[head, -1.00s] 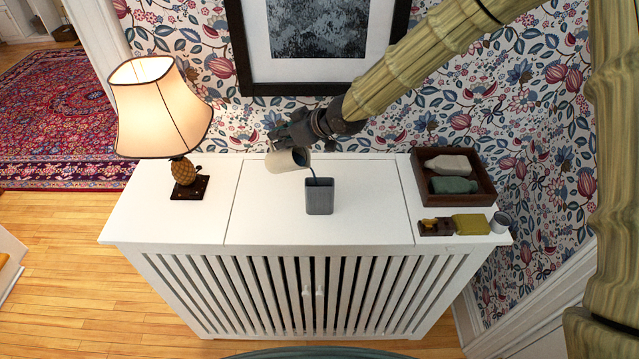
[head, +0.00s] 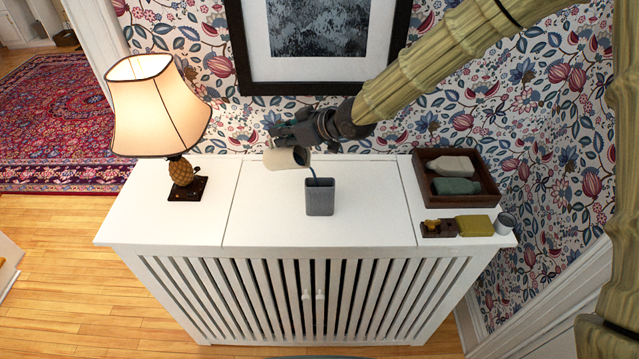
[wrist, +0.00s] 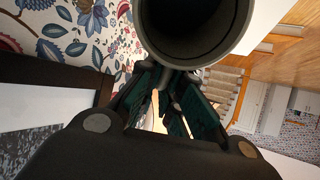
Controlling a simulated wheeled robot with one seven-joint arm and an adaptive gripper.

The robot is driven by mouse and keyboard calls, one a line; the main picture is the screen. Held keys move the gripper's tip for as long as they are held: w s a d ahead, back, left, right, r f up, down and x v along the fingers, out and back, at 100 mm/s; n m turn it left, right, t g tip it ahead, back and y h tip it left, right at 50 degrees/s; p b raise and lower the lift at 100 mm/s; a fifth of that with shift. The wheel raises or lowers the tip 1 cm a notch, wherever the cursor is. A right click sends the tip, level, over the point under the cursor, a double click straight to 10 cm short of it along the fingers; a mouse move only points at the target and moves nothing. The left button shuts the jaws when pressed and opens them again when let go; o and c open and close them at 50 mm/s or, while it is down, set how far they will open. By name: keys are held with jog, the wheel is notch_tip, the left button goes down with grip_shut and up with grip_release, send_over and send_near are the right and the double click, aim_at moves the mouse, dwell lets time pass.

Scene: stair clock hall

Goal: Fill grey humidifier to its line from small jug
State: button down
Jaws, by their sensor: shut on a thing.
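The small jug (head: 281,160), cream outside with a dark mouth, is tipped far over to the right in the head view, almost on its side. A thin blue-grey stream runs from its lip into the grey humidifier (head: 320,199), an upright open-topped box on the white cabinet. My gripper (head: 290,136) is shut on the jug and holds it above and left of the humidifier, apart from it. In the wrist view, the jug (wrist: 194,52) shows as a dark round shape beyond my fingers. The humidifier's line and the water level inside cannot be made out.
The white slatted cabinet (head: 262,215) has free room left and right of the humidifier. A lit lamp (head: 158,105) stands at left. At right are a dark tray (head: 427,179) with two bottles, a tape dispenser (head: 438,228), a yellow-green block (head: 474,226) and a small grey cup (head: 504,223).

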jog(key=shift+s+d+r+t+y+b, duration=0.35)
jog(key=shift+d+r+y+b, duration=0.3)
jog(key=shift+b, duration=1)
jog(key=shift+a, duration=0.15)
jog(key=shift+w+a+r+h+p, duration=0.15)
jog(key=shift+h+p, duration=0.1)
jog(key=shift+p, duration=0.75)
jog(key=p, duration=0.1)
jog(key=a+f+g+h+p, duration=0.1)
jog(key=p, duration=0.1)
jog(key=shift+w+a, duration=0.1)
jog(key=shift+w, duration=0.15)
jog(key=shift+w+a+f+h+p, duration=0.15)
jog(key=shift+f+h+p, duration=0.35)
jog(key=shift+p, duration=0.7)
jog(key=shift+w+a+f+g+h, duration=0.15)
jog(key=shift+a+f+g+h, duration=0.1)
jog(key=shift+f+g+h, duration=0.35)
jog(key=shift+f, duration=0.25)
jog(key=shift+w+a+f+h, duration=0.15)
jog(key=shift+w+a+h, duration=0.05)
jog(key=shift+a+h, duration=0.1)
